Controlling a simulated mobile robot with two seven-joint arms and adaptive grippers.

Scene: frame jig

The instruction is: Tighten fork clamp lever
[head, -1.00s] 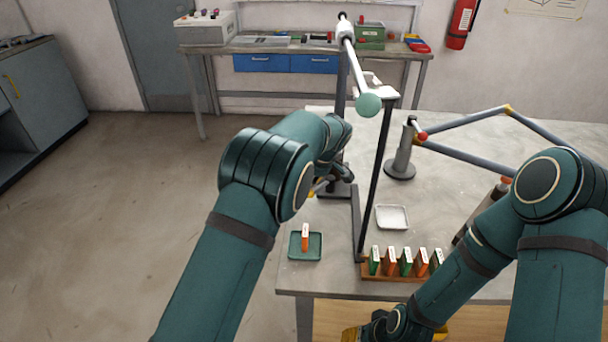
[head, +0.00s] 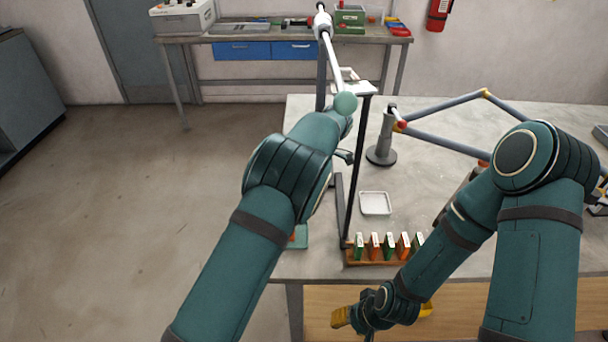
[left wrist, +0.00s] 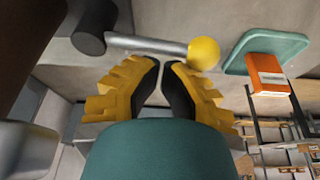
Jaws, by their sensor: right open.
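In the left wrist view a grey lever with a yellow ball end (left wrist: 203,53) runs across just beyond my left fingertips. My left gripper (left wrist: 161,64) has its yellow fingers drawn close together, with a thin gap and nothing held between them. It looks apart from the lever, though depth is hard to judge. In the head view my left forearm hides most of this gripper and that lever. My right gripper (head: 383,314) is open and empty at the table's front edge.
A grey bike frame (head: 455,147) reaches right from a grey post (head: 381,150). A rack (head: 375,258) of green and orange blocks and a white tray (head: 375,204) are on the table. A green tray (left wrist: 238,62) holds an orange block (left wrist: 268,76).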

